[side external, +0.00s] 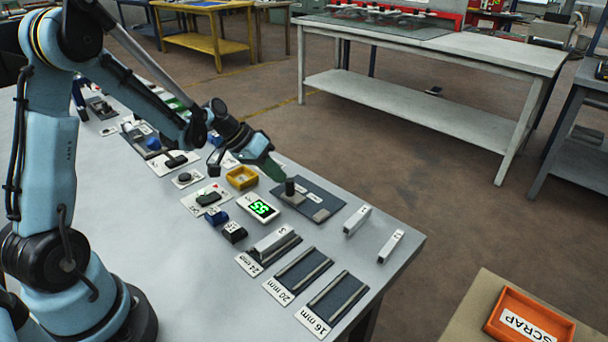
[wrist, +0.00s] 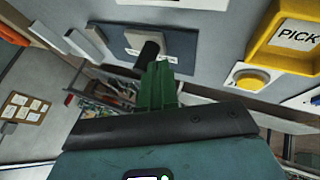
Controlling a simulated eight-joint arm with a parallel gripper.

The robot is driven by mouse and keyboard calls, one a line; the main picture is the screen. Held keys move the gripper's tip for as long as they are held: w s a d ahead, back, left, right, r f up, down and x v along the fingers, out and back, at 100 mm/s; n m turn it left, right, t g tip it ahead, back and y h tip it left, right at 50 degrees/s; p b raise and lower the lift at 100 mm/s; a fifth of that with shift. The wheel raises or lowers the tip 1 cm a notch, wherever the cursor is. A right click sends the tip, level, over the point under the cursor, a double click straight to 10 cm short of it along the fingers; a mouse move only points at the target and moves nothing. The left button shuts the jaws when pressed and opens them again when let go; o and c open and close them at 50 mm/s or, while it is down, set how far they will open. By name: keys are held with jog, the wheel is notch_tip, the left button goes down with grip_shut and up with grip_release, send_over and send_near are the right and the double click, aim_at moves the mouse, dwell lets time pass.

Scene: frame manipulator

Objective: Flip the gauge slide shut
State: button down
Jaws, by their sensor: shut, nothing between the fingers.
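The gauge with a green-lit display (side external: 262,208) lies on the bench in the side view. Beside it is a dark blue plate (side external: 318,190) with a black upright knob (side external: 290,187), a light grey block and a white label strip. I take this plate and knob for the gauge slide, but cannot tell its exact position. My gripper (side external: 278,176) has green fingers, shut and empty, close by the knob. In the wrist view the fingertips (wrist: 157,68) point at the knob (wrist: 148,50) and partly cover it and the plate (wrist: 185,43); contact is unclear.
A yellow tray (side external: 242,178) stands left of the gauge. Labelled slots, including the 16 mm slot (side external: 338,297), lie toward the front, one bearing a grey bar. Two pale bars (side external: 357,220) lie near the right edge. An orange scrap bin (side external: 530,322) stands apart.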

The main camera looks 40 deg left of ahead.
aim_at(293, 202)
jog(key=d, duration=0.6)
dwell(0.3)
jog(key=a, duration=0.3)
jog(key=s+a, duration=0.1)
jog(key=shift+a+r, duration=0.1)
jog(key=shift+a, duration=0.3)
jog(key=v, duration=0.9)
jog(key=shift+r, duration=0.3)
jog(key=shift+s+d, duration=0.15)
jog(key=shift+s, duration=0.05)
jog(key=s+d+r+m+t+y, duration=0.1)
jog(key=s+d+y, duration=0.3)
jog(key=s+d, duration=0.5)
jog(key=shift+d+r+t+y, duration=0.3)
jog(key=shift+d+r+y, duration=0.1)
jog(key=shift+d+r, duration=0.25)
